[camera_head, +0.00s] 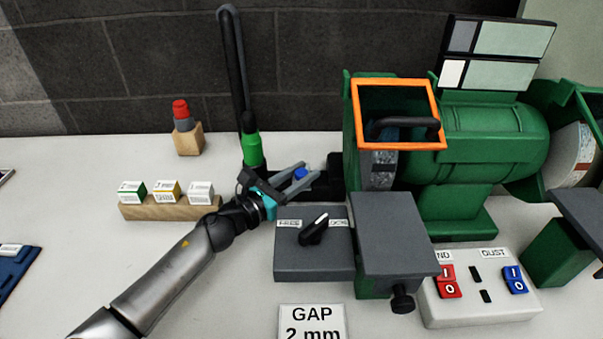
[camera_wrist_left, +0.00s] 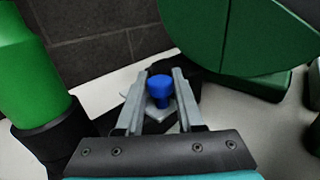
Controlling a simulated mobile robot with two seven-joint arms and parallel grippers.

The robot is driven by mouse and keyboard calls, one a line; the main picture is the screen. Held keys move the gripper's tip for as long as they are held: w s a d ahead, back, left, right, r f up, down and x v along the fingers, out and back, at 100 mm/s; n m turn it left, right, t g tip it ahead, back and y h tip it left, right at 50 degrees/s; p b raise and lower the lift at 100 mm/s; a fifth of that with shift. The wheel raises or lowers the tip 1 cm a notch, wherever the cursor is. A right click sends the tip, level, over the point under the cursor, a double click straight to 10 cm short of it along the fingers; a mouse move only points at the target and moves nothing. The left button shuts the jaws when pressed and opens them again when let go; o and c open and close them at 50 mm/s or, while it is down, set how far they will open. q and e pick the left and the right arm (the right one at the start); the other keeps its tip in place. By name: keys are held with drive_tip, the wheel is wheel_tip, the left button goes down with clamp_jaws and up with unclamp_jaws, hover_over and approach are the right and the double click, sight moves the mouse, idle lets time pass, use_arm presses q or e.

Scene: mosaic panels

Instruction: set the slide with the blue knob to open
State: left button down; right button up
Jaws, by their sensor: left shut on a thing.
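The blue knob (camera_head: 301,173) sits beside the lower left of the green grinder, and it also shows in the left wrist view (camera_wrist_left: 159,88). My left gripper (camera_head: 307,176) is shut on the blue knob, with one finger on each side of it; the fingers also show in the left wrist view (camera_wrist_left: 159,78). The slide under the knob is mostly hidden by the fingers, and I cannot tell its position. My right gripper is not in view.
A green-collared black pipe (camera_head: 251,150) stands just left of the gripper. The green grinder (camera_head: 485,150) is on the right. A grey box with a black pointer knob (camera_head: 314,228) lies in front. Small boxes stand on a wooden block (camera_head: 170,209). A switch panel (camera_head: 480,305) is front right.

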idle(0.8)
use_arm(q)
drive_tip(key=shift+s, duration=0.1)
drive_tip(key=s+p, duration=0.1)
drive_tip(key=s, duration=0.3)
drive_tip(key=shift+s+p, duration=0.3)
drive_tip(key=shift+f, duration=0.15)
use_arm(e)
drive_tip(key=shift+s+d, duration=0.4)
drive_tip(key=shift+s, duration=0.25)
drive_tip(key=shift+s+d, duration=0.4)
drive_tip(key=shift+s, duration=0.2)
use_arm(q)
drive_tip(key=c, duration=1)
unclamp_jaws()
drive_tip(key=o, duration=0.4)
drive_tip(key=shift+s, duration=0.1)
drive_tip(key=shift+o, duration=0.3)
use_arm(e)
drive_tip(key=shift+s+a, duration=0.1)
